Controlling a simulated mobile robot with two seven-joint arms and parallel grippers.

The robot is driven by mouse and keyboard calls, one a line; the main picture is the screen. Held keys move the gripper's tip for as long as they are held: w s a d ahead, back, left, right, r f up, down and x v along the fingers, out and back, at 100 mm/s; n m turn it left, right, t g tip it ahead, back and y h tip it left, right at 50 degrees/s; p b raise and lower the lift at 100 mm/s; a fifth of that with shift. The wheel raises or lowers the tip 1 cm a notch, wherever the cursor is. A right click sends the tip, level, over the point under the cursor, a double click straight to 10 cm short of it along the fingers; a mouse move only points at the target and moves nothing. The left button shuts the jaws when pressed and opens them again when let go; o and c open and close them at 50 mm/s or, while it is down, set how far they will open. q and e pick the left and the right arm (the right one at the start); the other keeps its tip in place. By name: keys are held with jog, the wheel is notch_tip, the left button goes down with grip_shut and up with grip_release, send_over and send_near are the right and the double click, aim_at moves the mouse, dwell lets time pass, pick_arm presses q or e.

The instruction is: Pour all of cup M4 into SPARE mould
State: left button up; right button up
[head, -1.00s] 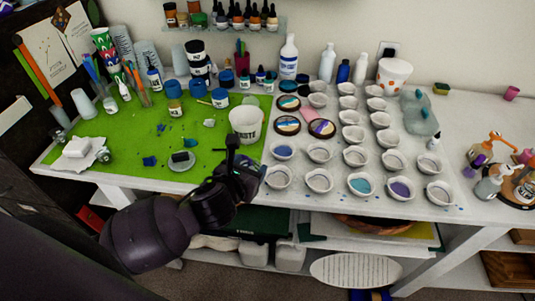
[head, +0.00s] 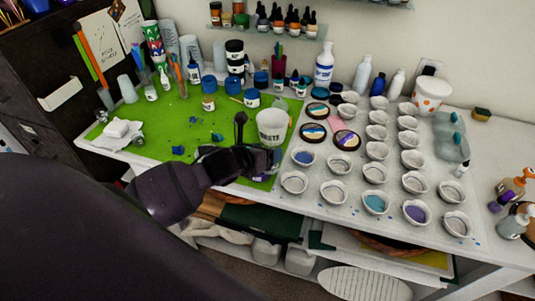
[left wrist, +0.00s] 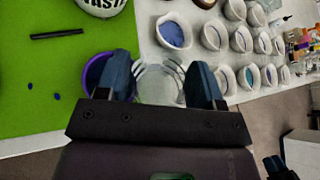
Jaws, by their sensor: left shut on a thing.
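My left gripper (head: 262,163) is at the front edge of the green mat, just in front of the white waste cup (head: 271,127). In the left wrist view, its two dark blue fingers (left wrist: 161,88) are shut on a clear cup (left wrist: 160,82). A purple-rimmed round cup (left wrist: 97,72) shows beside the left finger. The held cup's label and contents cannot be read. Several white moulds (head: 375,203) stand in rows on the right; some hold blue, teal or purple. I cannot tell which is SPARE. A dark two-pronged part (left wrist: 277,167), possibly my right gripper, shows at the lower right.
The green mat (head: 150,150) holds paint jars (head: 208,103) and scraps. Round coloured pieces (head: 346,140) lie behind the front moulds. Bottles (head: 325,63) and an orange-dotted pot (head: 430,95) stand at the back.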

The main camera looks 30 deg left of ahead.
pick_arm(q)
jog(key=shift+a+n+h, duration=0.35)
jog(key=shift+n+h, duration=0.15)
jog(key=shift+n, duration=0.2)
jog(key=shift+w+a+f+n+g+h, duration=0.15)
jog(key=shift+n+g+h, duration=0.15)
jog(key=shift+n+h, duration=0.25)
jog(key=shift+a+f+n+h+b, duration=0.1)
jog(key=shift+f+n+h+b, duration=0.15)
jog(key=shift+n+h+b, duration=0.35)
jog(key=shift+a+f+n+h, duration=0.1)
jog(key=shift+f+n+h, duration=0.05)
jog(key=shift+n+h, duration=0.15)
jog(key=shift+a+f+n+h+b, duration=0.15)
jog(key=shift+n+h+b, duration=0.1)
jog(key=shift+b, duration=0.75)
jog(key=shift+g, duration=0.3)
pick_arm(e)
jog(key=shift+w+f, duration=0.65)
jog(key=shift+f, duration=0.35)
pick_arm(q)
jog(key=shift+w+f+n+h+b, duration=0.1)
jog(key=shift+n+h+b, duration=0.25)
jog(key=shift+b, duration=0.6)
pick_arm(e)
jog(key=shift+w+f+t, duration=0.3)
jog(key=shift+w, duration=0.05)
jog(key=shift+f, duration=0.15)
